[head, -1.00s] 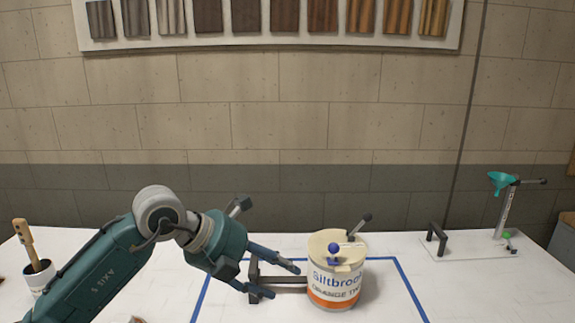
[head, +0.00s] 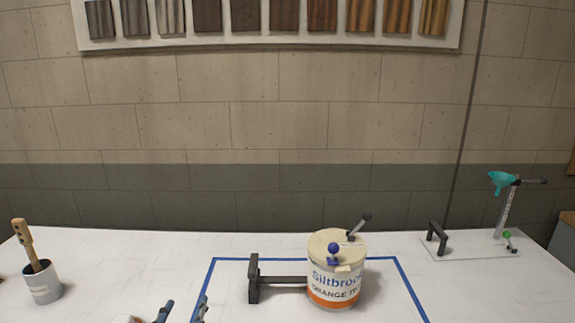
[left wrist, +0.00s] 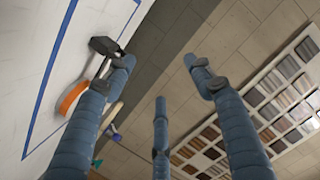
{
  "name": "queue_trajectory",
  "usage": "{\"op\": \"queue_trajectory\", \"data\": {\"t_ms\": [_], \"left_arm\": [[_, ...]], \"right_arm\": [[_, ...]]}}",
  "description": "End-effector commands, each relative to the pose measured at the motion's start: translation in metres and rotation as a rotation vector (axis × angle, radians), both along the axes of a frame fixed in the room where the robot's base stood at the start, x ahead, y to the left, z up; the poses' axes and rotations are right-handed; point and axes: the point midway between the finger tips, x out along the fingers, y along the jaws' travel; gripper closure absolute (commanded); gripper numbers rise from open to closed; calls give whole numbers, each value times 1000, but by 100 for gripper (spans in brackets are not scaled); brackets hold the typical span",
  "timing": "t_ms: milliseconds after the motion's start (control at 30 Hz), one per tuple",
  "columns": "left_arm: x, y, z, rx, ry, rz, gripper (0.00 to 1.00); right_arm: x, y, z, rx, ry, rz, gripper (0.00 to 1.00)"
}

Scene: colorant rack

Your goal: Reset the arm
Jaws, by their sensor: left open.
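My left gripper (head: 182,311) shows only its blue fingertips at the bottom edge of the head view. In the left wrist view its fingers (left wrist: 159,80) are spread open with nothing between them. The Siltbrook can (head: 335,285), white with an orange band, stands upright inside the blue taped outline (head: 228,260), apart from the gripper. A dark handle (head: 254,278) sticks out from its left side. The can's orange band (left wrist: 72,99) also shows in the left wrist view, partly hidden by a finger. My right gripper is not in view.
A grey cup (head: 42,284) with a wooden-handled tool stands at the left. A stand with a teal funnel (head: 502,182) is at the back right. A sample board (head: 270,40) hangs on the wall. The table between cup and outline is mostly clear.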

Motion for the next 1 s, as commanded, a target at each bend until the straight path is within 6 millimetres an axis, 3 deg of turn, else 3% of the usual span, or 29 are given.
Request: {"op": "queue_trajectory", "data": {"t_ms": [33, 100, 200, 300, 500, 700, 733, 1000], "left_arm": [[-20, 8, -35, -34, 117, 30, 46], [-51, 14, -79, -75, 275, 59, 46], [-97, 16, -128, -121, 475, 85, 46], [-139, 15, -160, -152, 631, 93, 46], [-208, 7, -198, -197, 863, 90, 46], [-270, -3, -218, -230, 1055, 73, 46], [-278, -4, -222, -233, 1079, 70, 46], [-260, -6, -323, -225, 1103, 74, 46]], "right_arm": [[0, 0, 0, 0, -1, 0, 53], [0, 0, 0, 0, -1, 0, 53], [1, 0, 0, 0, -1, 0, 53], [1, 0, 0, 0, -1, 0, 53], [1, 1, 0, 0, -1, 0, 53], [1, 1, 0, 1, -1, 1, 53], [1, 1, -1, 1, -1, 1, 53], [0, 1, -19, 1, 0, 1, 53]]}}
